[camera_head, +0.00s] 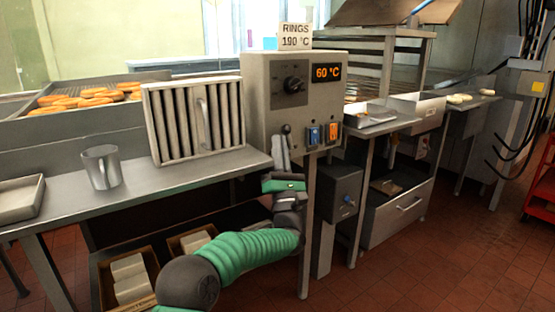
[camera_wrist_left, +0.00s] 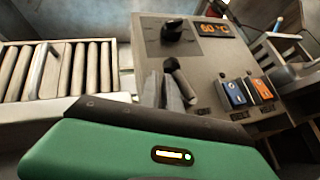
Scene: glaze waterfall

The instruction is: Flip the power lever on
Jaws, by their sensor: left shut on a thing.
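The grey control box (camera_head: 262,100) stands at the middle, with a lit orange 60 °C display (camera_head: 326,72) and a dark round knob (camera_head: 293,84). The lever (camera_head: 286,129) is a short dark handle with a rounded tip, low on the box's front. It also shows in the left wrist view (camera_wrist_left: 172,65), slanting beside the grey fingertips. My left gripper (camera_head: 282,152) reaches up from below and is shut on the lever; the fingers hide its lower part. My right gripper is not in view.
A blue switch (camera_head: 314,135) and an orange switch (camera_head: 333,131) sit just right of the lever. A slatted panel (camera_head: 192,120) and a metal cup (camera_head: 101,167) stand on the steel counter (camera_head: 140,195) at left. A smaller dark box (camera_head: 340,188) is below right.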

